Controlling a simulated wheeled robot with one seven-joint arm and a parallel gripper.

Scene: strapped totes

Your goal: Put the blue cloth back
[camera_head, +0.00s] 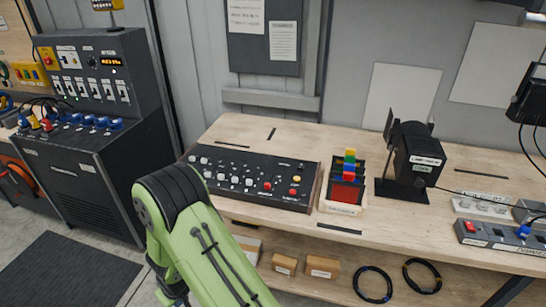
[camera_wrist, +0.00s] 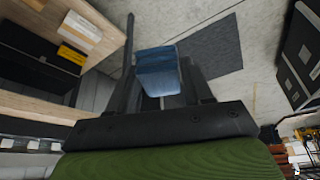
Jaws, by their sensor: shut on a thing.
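My gripper (camera_wrist: 158,58) shows in the wrist view with its dark fingers closed on a blue block-like thing (camera_wrist: 157,76), which looks like the blue cloth, folded. The concrete floor and a dark mat lie behind it there. It is held clear of the bench at the left of that view. In the head view my green arm reaches down across the lower left, and I cannot see the gripper or the cloth there. Where the cloth belongs is not clear from these frames.
The wooden bench (camera_head: 450,215) carries a black button panel (camera_head: 255,178), a small rack (camera_head: 342,195) with coloured pieces and a black lamp (camera_head: 412,160). Boxes (camera_head: 322,267) and cable loops (camera_head: 372,285) lie on its lower shelf. A dark floor mat (camera_head: 65,270) lies at left.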

